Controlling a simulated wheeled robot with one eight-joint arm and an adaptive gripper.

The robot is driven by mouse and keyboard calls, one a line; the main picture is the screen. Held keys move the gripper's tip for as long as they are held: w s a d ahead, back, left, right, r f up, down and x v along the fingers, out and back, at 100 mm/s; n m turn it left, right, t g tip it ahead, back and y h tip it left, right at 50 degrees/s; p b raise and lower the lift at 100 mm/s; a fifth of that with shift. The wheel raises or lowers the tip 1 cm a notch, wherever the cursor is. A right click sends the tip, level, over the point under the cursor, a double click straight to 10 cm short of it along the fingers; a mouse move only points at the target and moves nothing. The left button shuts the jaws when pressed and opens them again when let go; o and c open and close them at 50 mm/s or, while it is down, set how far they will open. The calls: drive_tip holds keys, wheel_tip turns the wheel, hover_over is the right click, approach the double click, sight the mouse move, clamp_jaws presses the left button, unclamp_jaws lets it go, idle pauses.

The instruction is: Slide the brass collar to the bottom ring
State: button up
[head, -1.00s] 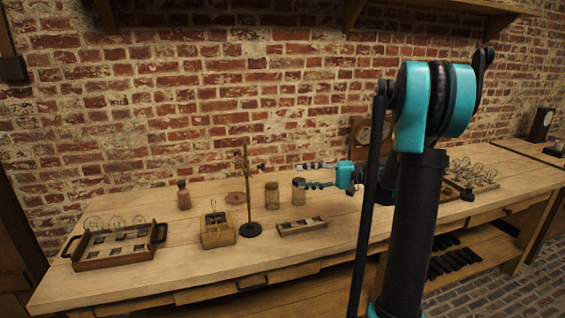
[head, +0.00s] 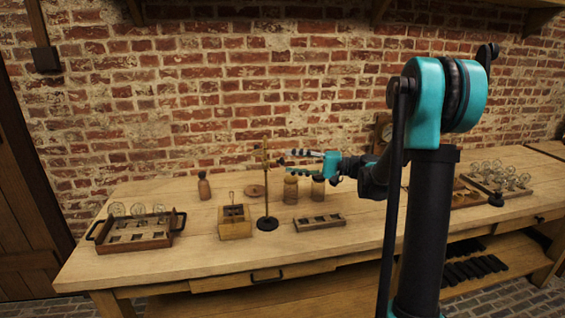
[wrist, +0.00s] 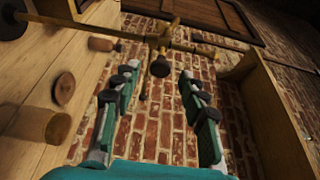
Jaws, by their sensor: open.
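The brass stand rod (head: 266,190) rises upright from a round black base (head: 267,223) on the bench. In the wrist view the rod (wrist: 100,32) runs sideways, base at upper left. The brass collar (wrist: 163,43) sits on the rod with a dark-ended knob (wrist: 159,68) facing me. In the head view the collar (head: 266,164) is small, high on the rod. My gripper (head: 283,161) is open and empty, just right of the rod at about collar height. In the wrist view its fingers (wrist: 159,82) stand either side of the knob's line, apart from it. I cannot make out the bottom ring.
Two jars (head: 290,190) stand below my gripper. A wooden box (head: 235,225), a corked bottle (head: 204,187) and a disc (head: 256,190) are near the stand. A slotted block (head: 320,223) lies in front; a handled tray (head: 138,241) is at left. The brick wall is behind.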

sight(282, 162)
drive_tip(key=shift+w+a, duration=0.2)
drive_tip(key=shift+a, duration=1.8)
clamp_jaws()
drive_tip(key=shift+f, duration=0.1)
